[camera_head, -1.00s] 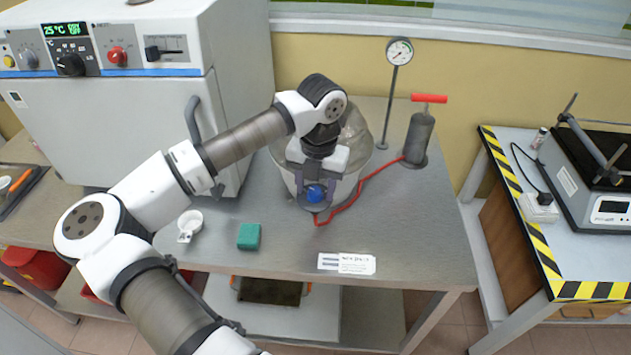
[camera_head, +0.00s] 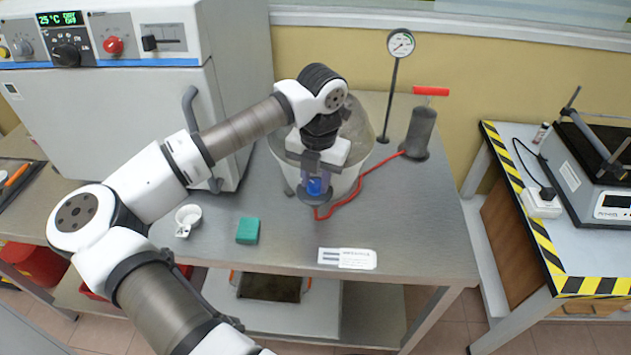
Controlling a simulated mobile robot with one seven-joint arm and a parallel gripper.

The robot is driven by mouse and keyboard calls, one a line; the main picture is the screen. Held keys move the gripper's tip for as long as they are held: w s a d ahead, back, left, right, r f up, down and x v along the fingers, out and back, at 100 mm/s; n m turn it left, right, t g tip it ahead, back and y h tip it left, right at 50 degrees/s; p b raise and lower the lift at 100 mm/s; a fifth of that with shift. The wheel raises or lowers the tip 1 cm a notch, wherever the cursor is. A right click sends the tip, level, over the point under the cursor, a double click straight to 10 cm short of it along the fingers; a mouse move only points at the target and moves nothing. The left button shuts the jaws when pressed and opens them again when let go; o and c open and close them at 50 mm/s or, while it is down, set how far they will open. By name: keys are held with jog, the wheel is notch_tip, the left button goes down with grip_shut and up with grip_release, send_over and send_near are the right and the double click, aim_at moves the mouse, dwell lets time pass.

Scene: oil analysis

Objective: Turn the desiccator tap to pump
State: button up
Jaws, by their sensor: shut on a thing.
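The desiccator (camera_head: 349,181) is a large pale, translucent round vessel on the steel bench, partly hidden behind my arm. Its blue tap (camera_head: 317,186) sits at the front, over a grey round plate. My gripper (camera_head: 316,182) points down at the tap, and its fingers are shut on the blue knob. The fingers cover part of the tap, so its exact setting is hard to read. A red hose (camera_head: 345,205) runs from below the tap to the grey hand pump (camera_head: 419,132) with a red handle.
A white oven (camera_head: 120,120) stands at the left.

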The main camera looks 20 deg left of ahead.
jog(key=m+b, duration=0.2)
jog(key=b, duration=0.1)
jog(key=shift+f+b, duration=0.3)
jog(key=shift+f, duration=0.05)
jog(key=m+b, duration=0.3)
jog(key=m, duration=0.1)
jog(key=shift+r+b, duration=0.1)
jog(key=shift+b, duration=0.3)
jog(key=m+b, duration=0.3)
jog(key=m, duration=0.3)
jog(key=shift+r+t+b, duration=0.15)
jog(key=shift+t+b, duration=0.15)
jog(key=shift+b, duration=0.1)
jog(key=m+b, duration=0.1)
jog(key=m, duration=0.4)
jog(key=shift+m+h+b, duration=0.3)
jog(key=shift+m, duration=0.1)
jog(key=shift+r+m+b, duration=0.15)
jog(key=shift+m+b, duration=0.25)
jog(key=shift+m, duration=2.2)
jog(key=o, duration=1)
jog(key=shift+c, duration=0.2)
